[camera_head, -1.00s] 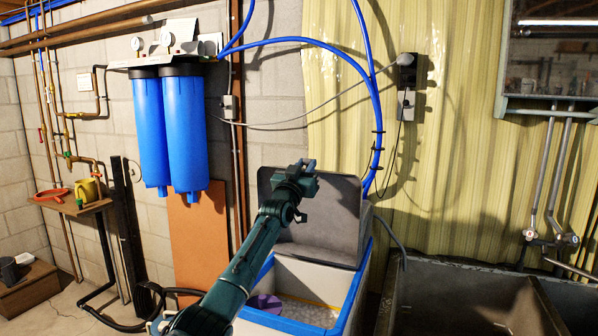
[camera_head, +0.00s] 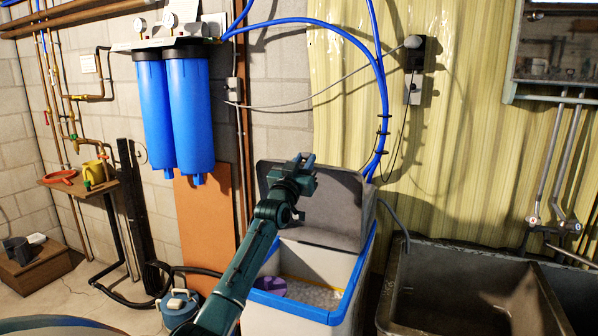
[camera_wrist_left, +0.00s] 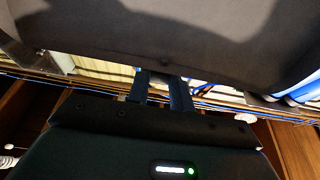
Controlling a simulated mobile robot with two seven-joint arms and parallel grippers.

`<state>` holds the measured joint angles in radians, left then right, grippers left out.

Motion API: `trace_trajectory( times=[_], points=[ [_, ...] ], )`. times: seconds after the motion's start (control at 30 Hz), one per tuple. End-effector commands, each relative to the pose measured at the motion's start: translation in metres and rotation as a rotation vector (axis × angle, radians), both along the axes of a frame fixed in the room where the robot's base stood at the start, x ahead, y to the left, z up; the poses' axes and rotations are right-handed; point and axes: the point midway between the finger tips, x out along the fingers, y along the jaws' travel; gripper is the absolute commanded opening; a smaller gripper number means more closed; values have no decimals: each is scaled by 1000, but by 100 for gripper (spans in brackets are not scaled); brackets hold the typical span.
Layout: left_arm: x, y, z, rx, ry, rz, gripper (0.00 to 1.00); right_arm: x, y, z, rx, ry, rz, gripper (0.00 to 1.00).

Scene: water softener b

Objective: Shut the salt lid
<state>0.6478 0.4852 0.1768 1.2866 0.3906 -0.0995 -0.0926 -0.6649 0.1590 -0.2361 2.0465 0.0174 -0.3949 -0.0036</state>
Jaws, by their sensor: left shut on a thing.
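The grey salt lid (camera_head: 347,206) stands open and tilted up at the back of the white salt bin with a blue rim (camera_head: 300,310). White salt (camera_head: 312,291) and a purple item (camera_head: 272,286) show inside the bin. My left arm reaches up in front of the bin. My left gripper (camera_head: 306,162) is at the lid's top edge, shut on the lid. In the left wrist view the lid's dark panel (camera_wrist_left: 180,35) fills the top, above my gripper's fingers (camera_wrist_left: 162,88). The exact contact is hard to make out. My right gripper is not in view.
A stone sink (camera_head: 460,290) stands right of the bin. Blue filter housings (camera_head: 190,110) hang on the wall at left. Blue hoses (camera_head: 384,120) loop down behind the lid. A blue canister (camera_head: 179,305) stands on the floor left of my arm.

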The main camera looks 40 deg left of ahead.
Motion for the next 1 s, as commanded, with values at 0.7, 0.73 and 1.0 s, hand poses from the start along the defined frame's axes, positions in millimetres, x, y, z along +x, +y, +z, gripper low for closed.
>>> trace_trajectory(
  times=[0.7, 0.73, 1.0],
  points=[
    [-55, -20, -34, -2, 9, -4, 7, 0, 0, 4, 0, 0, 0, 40],
    [-57, -21, -35, -3, 10, -4, 7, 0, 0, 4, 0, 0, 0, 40],
    [-66, -23, -37, -1, 5, -3, 7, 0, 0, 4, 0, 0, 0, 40]
  ],
)
